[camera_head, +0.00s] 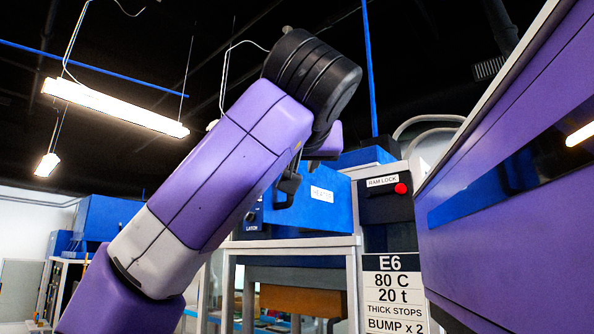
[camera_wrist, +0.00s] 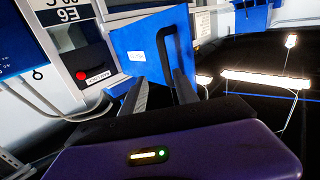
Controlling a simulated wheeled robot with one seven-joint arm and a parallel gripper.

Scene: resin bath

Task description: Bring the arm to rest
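My arm (camera_head: 215,175) is raised and bent in the head view, with its dark rounded joint (camera_head: 312,80) at the top. My gripper (camera_wrist: 160,77) shows in the wrist view with its two dark fingers apart and a clear gap between them. I see nothing held in that gap. In the head view the arm hides most of the gripper. A blue box (camera_head: 335,195) with a white label is behind the arm's end; the wrist view shows a blue panel (camera_wrist: 130,38) with a label and a black bar beyond the fingers.
A purple machine body (camera_head: 520,190) fills the right of the head view. A RAM LOCK panel (camera_head: 385,207) with a red button stands above a sign reading E6 (camera_head: 392,290). A framed bench (camera_head: 290,243) is behind the arm. Lights (camera_head: 115,107) hang from the dark ceiling.

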